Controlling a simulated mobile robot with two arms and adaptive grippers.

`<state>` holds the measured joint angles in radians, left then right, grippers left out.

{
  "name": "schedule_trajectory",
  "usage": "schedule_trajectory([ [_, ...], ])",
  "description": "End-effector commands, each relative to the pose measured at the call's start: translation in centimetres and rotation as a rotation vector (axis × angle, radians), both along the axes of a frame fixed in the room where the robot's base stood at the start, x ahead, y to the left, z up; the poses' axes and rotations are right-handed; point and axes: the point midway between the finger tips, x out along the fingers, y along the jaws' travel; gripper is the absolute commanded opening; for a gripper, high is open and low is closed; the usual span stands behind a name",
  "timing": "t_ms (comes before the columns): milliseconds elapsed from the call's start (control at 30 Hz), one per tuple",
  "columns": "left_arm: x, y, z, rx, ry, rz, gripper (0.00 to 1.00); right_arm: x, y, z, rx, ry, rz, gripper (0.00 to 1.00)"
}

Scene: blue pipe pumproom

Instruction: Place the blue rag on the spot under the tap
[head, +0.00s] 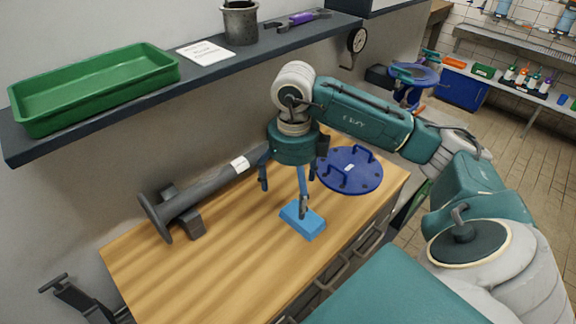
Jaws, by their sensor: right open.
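A light blue folded rectangle, which looks like the blue rag (310,226), lies on the wooden workbench near its front edge. My right gripper (289,193) is above the bench, pointing down, with its fingers spread and nothing visible between them. One finger comes down in front of the rag; I cannot tell whether it touches it. I cannot make out a tap or a marked spot under one. My left gripper is out of view.
The wooden workbench (150,265) holds a dark flanged pipe (207,203) on the left and a round blue plate with handles (360,176) on the right. Above it, a dark shelf (135,103) carries a green tray (95,88), a paper sheet (206,53) and a metal pot (240,24).

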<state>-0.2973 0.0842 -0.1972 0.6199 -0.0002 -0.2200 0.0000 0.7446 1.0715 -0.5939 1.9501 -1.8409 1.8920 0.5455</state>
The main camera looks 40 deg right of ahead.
Motion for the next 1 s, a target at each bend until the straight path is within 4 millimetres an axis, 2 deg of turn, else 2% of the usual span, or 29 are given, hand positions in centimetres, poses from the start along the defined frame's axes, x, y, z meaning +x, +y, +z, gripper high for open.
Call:
schedule_trajectory([
  [367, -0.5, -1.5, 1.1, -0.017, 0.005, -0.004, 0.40, -0.2, -0.2, -5.0, -0.001, 0.005, -0.021, 0.95],
  [567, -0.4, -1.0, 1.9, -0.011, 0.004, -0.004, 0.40, -0.6, -0.4, -6.4, -0.001, 0.006, -0.020, 0.95],
  [700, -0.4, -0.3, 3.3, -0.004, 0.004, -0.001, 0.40, -1.2, -1.0, -8.4, -0.002, 0.008, -0.020, 0.95],
  [833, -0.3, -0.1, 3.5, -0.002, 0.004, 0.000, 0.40, -1.0, -0.8, -10.2, 0.001, 0.004, -0.019, 0.95],
  [1000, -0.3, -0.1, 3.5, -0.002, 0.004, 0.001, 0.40, -0.9, -0.8, -10.7, 0.000, 0.001, -0.018, 0.95],
])
